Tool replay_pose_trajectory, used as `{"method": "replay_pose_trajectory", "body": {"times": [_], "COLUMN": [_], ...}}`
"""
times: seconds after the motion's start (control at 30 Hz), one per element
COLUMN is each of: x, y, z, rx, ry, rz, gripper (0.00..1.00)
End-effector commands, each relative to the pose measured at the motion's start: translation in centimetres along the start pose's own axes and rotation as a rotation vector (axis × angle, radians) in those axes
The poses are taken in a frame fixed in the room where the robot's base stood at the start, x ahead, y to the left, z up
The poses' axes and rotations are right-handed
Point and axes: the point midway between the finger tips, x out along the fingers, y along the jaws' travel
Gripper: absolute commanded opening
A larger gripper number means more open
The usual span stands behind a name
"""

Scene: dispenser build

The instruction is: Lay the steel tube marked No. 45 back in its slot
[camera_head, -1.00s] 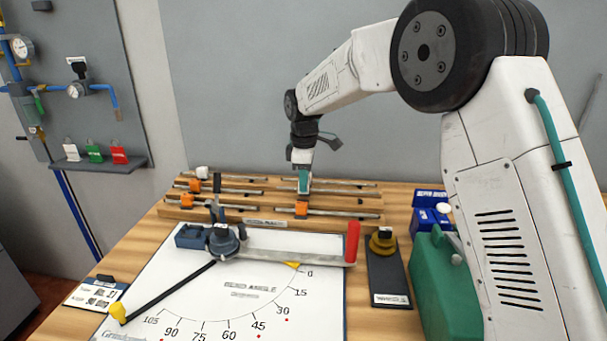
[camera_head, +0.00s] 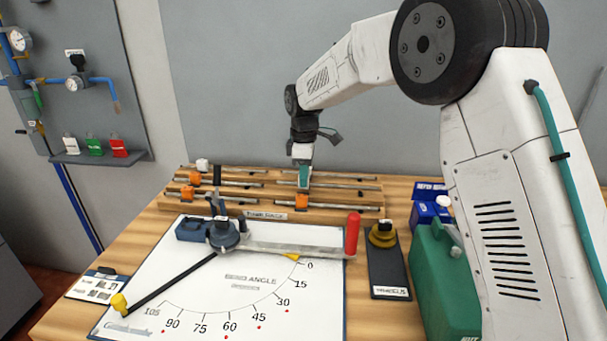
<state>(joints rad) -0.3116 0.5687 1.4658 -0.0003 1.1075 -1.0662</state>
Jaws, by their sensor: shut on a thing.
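A wooden rack (camera_head: 234,203) at the back of the bench holds several steel tubes in two side-by-side groups. Some tubes carry white or orange collars. My gripper (camera_head: 303,186) points down over the right half of the rack, its teal fingers shut on a steel tube (camera_head: 340,187) low at the slots, behind the tube with the orange collar (camera_head: 302,201). I cannot tell whether the held tube rests fully in a slot. The No. 45 mark is not readable, and the fingers hide the middle of the tube.
In front lies a white bend-angle board (camera_head: 205,290) with a blue bender (camera_head: 222,235) and a red-tipped lever (camera_head: 352,233).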

Motion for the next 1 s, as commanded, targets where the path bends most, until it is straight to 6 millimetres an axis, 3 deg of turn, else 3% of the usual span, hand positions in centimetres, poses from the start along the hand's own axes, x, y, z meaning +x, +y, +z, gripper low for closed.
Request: {"method": "replay_pose_trajectory", "body": {"times": [0.87, 0.9, 0.97, 1.0], "x": [1.3, 1.3, 1.3, 1.3], "y": [0.0, 0.0, 0.0, 0.0], "z": [0.0, 0.0, 0.0, 0.0], "rx": [0.0, 0.0, 0.0, 0.0], "ry": [0.0, 0.0, 0.0, 0.0], "rz": [0.0, 0.0, 0.0, 0.001], "gripper": [0.0, 0.3, 0.44, 0.44]}}
